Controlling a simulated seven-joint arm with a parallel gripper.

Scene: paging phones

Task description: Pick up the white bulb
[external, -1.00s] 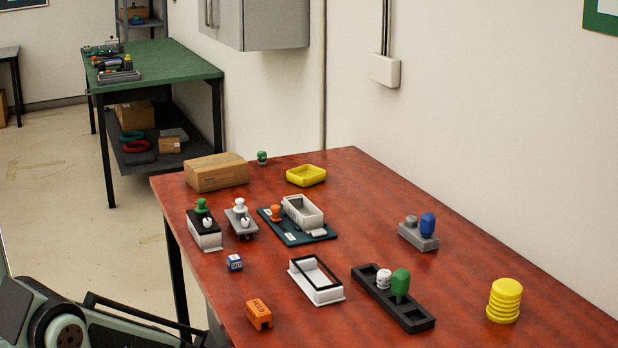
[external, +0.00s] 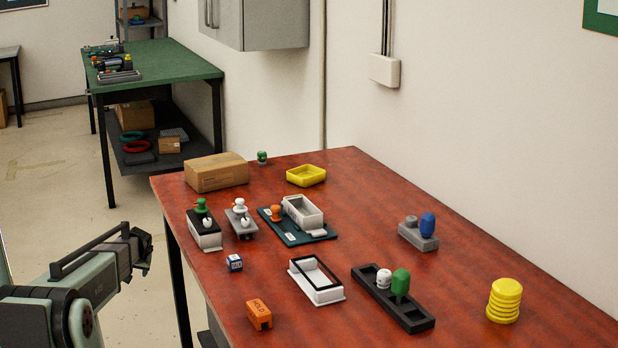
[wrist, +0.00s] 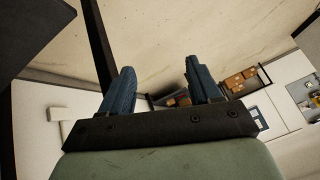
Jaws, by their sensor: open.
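Several small white rounded pieces stand on the red table in the external view. A white knob (external: 239,205) tops a grey block (external: 241,228), with a white rounded piece (external: 246,223) in front of it. Another white piece (external: 206,223) is on a black-topped white block (external: 205,238), beside a green knob (external: 201,206). I cannot tell which is the white bulb. My gripper (wrist: 160,80) shows in the wrist view with two blue fingers apart and nothing between them. My arm (external: 95,265) is left of the table, apart from all the pieces.
A white open frame (external: 336,299), a black tray (external: 428,325) with white and green pieces, and an orange block (external: 259,314) occupy the front. A dark board (external: 292,240), a cardboard box (external: 217,172) and a yellow tray (external: 306,176) are farther back.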

